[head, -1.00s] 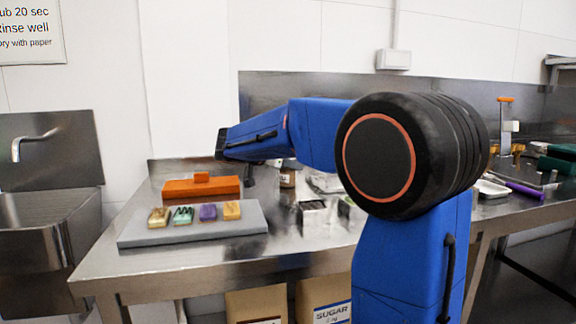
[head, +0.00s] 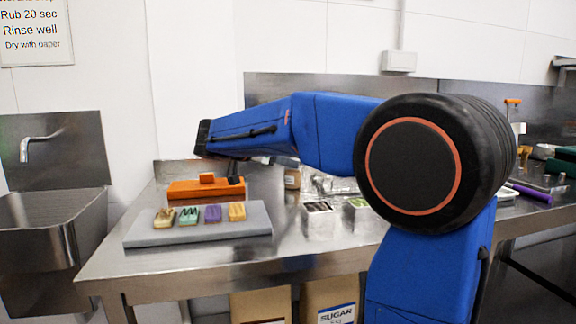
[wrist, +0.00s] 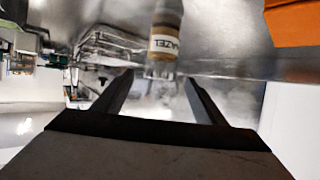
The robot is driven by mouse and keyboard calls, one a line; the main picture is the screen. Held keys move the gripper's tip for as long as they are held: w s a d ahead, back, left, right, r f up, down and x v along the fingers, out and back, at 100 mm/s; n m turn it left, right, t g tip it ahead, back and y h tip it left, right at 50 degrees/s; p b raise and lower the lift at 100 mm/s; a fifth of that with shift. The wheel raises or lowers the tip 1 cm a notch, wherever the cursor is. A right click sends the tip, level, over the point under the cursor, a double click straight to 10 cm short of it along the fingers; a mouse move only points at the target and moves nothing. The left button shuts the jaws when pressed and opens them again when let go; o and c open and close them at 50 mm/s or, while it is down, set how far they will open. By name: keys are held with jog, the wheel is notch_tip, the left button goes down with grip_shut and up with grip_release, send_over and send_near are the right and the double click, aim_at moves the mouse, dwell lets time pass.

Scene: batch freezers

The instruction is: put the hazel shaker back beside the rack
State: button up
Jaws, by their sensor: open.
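The hazel shaker (wrist: 165,38), with a brown body and a pale label band, shows upside down in the wrist view, beyond the gap between my fingers. The label is partly readable. A small tan container that looks like it shows in the head view (head: 292,178), partly behind my arm. My gripper (wrist: 158,88) is open, with a finger on either side and nothing clearly held. In the head view, only a dark part of it shows near the orange box. I cannot make out the rack for certain.
The orange box (head: 190,192) stands at the back left of the steel table (head: 170,262). A grey board (head: 140,237) in front carries several small coloured blocks. Two metal containers (head: 320,222) stand to the right. A sink (head: 50,225) lies left of the table.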

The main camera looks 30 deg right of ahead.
jog(key=v, duration=0.4)
jog(key=shift+s+a+r, duration=0.1)
jog(key=shift+a, duration=0.05)
dwell(0.4)
